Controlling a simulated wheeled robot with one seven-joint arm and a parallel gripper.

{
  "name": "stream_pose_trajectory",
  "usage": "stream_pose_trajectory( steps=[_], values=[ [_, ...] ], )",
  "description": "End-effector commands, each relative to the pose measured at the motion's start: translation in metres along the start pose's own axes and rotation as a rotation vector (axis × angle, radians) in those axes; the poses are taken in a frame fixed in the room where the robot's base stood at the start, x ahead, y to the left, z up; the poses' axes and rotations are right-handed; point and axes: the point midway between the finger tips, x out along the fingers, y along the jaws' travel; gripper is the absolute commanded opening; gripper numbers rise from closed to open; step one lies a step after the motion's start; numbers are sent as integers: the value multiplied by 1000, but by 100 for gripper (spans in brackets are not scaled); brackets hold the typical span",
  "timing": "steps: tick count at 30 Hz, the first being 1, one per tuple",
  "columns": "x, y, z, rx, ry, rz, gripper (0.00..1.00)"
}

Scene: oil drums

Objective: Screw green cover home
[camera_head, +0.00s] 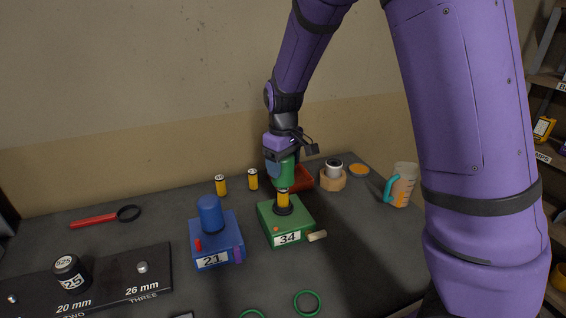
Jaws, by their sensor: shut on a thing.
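A green base block (288,217) labelled 34 stands on the dark table, with a yellow cylinder (283,200) upright in a dark ring on its top. A green cover (281,172) is above the yellow cylinder, upright or nearly so. My gripper (279,158) is shut on the green cover from above. The cover's lower edge is at the top of the yellow cylinder; I cannot tell whether they touch. The fingertips are small and partly merge with the cover in this view.
A blue block (216,242) labelled 21 stands left of the green one. Two yellow cylinders (221,186) and a red tray (301,180) are behind. A wooden ring holder (333,180) and a jug (401,186) stand right. A green ring (308,303) lies in front.

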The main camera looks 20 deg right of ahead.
Motion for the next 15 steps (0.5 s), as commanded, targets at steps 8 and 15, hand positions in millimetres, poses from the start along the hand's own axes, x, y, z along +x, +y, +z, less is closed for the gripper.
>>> stream_pose_trajectory(
  steps=[8, 15],
  values=[
    [7, 0, 0, 0, -1, 0, 38],
    [17, 0, 0, 0, 0, 0, 38]
  ],
)
